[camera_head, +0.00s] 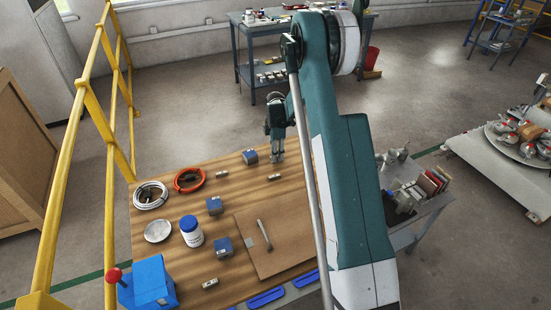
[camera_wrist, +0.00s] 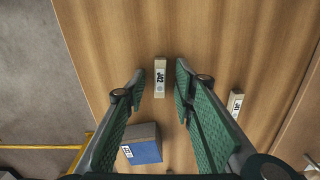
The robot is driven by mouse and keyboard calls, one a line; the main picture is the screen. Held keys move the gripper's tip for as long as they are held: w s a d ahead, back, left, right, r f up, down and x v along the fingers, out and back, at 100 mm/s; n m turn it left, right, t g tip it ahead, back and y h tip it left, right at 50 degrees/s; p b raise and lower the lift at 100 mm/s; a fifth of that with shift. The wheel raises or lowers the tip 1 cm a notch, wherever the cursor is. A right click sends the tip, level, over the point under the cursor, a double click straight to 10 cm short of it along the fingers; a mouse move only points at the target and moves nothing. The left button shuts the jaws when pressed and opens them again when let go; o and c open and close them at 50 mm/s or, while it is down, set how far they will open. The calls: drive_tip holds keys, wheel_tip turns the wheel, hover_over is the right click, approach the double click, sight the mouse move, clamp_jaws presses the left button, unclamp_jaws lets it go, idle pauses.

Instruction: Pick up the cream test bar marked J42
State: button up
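My gripper (camera_wrist: 160,72) is open, with one finger to either side of that bar and a visible gap on both sides. How far the fingertips are above the tabletop I cannot tell. In the head view my gripper (camera_head: 277,157) points down near the table's back edge, and it appears to hide the J42 bar.
Another cream bar (camera_wrist: 236,103) lies right of my gripper; it seems to be the bar in front of it (camera_head: 274,177). A blue-grey block (camera_wrist: 141,145) sits close by, also in the head view (camera_head: 250,156). A brown board (camera_head: 275,240) lies nearer the front.

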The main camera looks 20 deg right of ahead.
clamp_jaws()
drive_tip(key=shift+r, duration=0.1)
wheel_tip(320, 180, up, 10)
drive_tip(key=p, duration=0.1)
drive_tip(key=shift+p, duration=0.35)
idle(0.7)
